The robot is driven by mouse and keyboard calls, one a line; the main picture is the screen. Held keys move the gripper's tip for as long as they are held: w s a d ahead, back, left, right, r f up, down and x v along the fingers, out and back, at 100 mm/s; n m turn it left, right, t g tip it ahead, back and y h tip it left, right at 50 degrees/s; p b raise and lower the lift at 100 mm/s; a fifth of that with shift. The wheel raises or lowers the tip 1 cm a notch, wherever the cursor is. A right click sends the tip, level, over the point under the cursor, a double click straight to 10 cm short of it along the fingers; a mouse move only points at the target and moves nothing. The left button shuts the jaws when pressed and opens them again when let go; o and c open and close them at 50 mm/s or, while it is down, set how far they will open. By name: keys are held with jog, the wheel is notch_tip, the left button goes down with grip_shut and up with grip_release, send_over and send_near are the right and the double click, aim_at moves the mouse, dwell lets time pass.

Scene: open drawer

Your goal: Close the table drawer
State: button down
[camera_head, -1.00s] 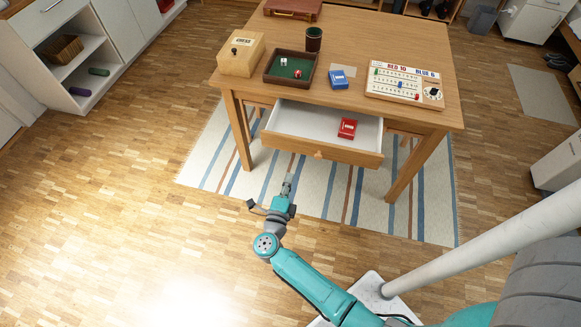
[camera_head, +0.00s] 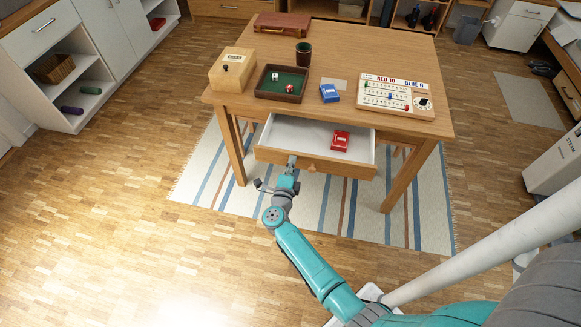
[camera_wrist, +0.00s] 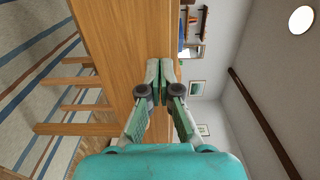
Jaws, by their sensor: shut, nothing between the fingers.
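The wooden table drawer (camera_head: 340,172) is pulled out under the table (camera_head: 433,129), its pale interior showing. A red card box (camera_head: 341,140) lies inside it, towards the right. My gripper (camera_head: 291,160) is shut and empty, at the drawer's front panel, left of its wooden knob (camera_head: 311,168). In the wrist view my gripper (camera_wrist: 160,66) has its fingers together against a background of wood (camera_wrist: 122,45), seen sideways. Whether the fingertips touch the drawer front is not clear.
On the tabletop are a wooden chess box (camera_head: 232,72), a dice tray (camera_head: 262,92), a dark cup (camera_head: 303,54), a blue card box (camera_head: 329,93), a scoreboard (camera_head: 398,93) and a brown case (camera_head: 285,22). A striped rug (camera_head: 325,216) lies beneath. Open floor lies to the left.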

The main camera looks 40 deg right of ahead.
jog(key=shift+d, duration=0.1)
send_over(301, 136)
jog(key=shift+d, duration=0.15)
dwell(0.7)
dwell(0.4)
